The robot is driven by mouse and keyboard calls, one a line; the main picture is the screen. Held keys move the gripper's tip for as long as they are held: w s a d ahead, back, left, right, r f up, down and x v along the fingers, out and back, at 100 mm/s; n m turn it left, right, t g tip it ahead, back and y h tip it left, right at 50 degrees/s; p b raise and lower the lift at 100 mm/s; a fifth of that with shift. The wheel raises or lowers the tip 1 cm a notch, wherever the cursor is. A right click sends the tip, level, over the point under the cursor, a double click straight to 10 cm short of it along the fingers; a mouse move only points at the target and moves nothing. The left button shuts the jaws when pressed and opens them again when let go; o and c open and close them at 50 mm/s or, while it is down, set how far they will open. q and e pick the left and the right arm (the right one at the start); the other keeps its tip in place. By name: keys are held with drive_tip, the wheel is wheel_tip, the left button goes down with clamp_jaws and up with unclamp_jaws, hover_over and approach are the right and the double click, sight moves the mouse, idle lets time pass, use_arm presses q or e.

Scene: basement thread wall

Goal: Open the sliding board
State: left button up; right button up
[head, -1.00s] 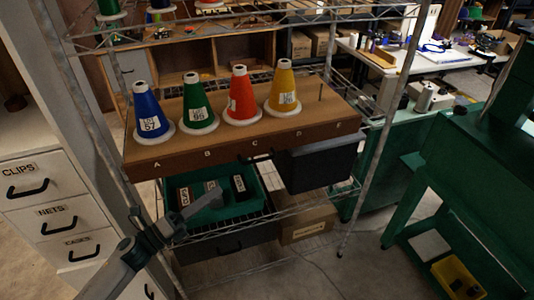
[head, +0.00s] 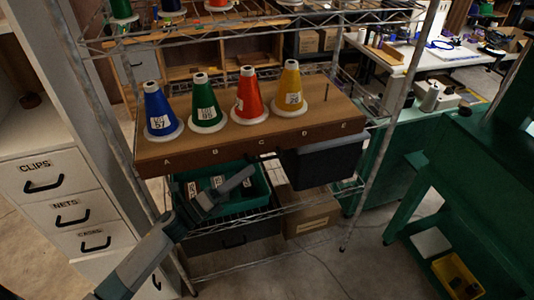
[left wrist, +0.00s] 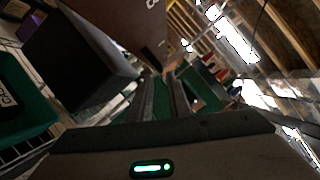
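A brown wooden board (head: 240,146) with letters A to E along its front edge lies on the wire rack in the head view. Blue (head: 157,106), green (head: 205,100), red (head: 248,92) and yellow (head: 290,86) thread cones stand on it. My left gripper (head: 242,178) is below the board's front edge, near C, apart from it as far as I can tell. In the left wrist view a gap shows between the fingers (left wrist: 163,98), and nothing is held. The brown board (left wrist: 125,22) also shows at the top there. My right gripper is out of view.
A dark bin (head: 322,162) hangs under the board's right part. A green tray (head: 262,190) with labelled items sits on the shelf below, with a cardboard box (head: 310,212) beside it. White drawers (head: 55,185) stand at left, a green bench (head: 440,165) at right.

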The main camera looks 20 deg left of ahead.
sight(267, 158)
use_arm(q)
drive_tip(key=p+x, duration=0.2)
drive_tip(key=x, duration=0.6)
drive_tip(key=shift+w+d+p, duration=0.15)
drive_tip(key=shift+w+p, duration=0.05)
drive_tip(key=shift+p, duration=0.15)
clamp_jaws()
